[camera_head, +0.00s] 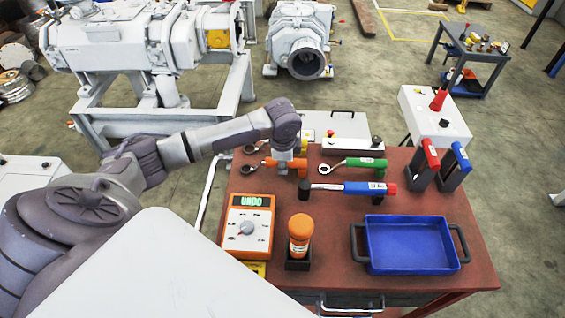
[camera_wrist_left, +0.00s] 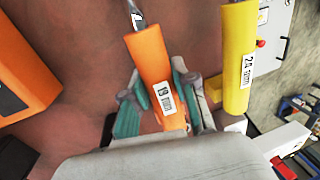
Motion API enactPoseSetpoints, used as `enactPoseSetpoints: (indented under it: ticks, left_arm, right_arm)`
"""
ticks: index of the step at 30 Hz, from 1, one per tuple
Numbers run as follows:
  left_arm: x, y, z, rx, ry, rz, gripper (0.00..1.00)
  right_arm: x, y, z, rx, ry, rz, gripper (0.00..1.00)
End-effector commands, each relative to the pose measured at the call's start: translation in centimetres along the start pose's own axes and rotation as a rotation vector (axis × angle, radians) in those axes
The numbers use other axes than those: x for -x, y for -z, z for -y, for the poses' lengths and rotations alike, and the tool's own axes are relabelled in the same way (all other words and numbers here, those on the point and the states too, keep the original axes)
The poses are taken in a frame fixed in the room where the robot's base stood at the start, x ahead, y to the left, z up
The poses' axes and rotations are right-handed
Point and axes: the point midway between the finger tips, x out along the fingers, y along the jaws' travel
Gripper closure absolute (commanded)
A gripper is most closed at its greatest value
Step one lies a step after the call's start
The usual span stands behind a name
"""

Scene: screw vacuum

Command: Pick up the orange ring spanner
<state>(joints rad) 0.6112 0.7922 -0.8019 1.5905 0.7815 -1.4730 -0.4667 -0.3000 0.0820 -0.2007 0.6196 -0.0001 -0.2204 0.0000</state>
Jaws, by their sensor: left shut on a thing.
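The orange ring spanner (camera_head: 298,163) lies at the back left of the red table (camera_head: 405,213), its metal ring pointing left. My left gripper (camera_head: 284,158) reaches down over its handle from above. In the left wrist view, the orange handle (camera_wrist_left: 152,62), labelled 19 mm, runs between the teal finger pads of the left gripper (camera_wrist_left: 160,100), which is shut on it. The ring end is cut off there. I cannot tell whether the spanner touches the table. My right gripper is not in view.
A yellow handle (camera_wrist_left: 238,55) lies close beside the orange one. A green spanner (camera_head: 365,163), a blue-handled tool (camera_head: 362,188), an orange meter (camera_head: 246,226), an orange bottle (camera_head: 300,232) and a blue tray (camera_head: 411,245) share the table.

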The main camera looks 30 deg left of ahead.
Motion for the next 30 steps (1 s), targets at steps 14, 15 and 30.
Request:
enactPoseSetpoints:
  ticks: [14,15,30]
  left_arm:
    - [0.1,0.0,0.0,0.000,0.001,-0.001,1.00]
    - [0.2,0.0,0.1,0.000,0.001,-0.001,1.00]
    - [5.5,-2.3,4.7,0.007,0.005,0.000,1.00]
  right_arm:
    - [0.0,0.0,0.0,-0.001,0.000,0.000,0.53]
    - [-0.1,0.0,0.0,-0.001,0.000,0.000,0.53]
    - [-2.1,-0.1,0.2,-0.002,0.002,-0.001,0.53]
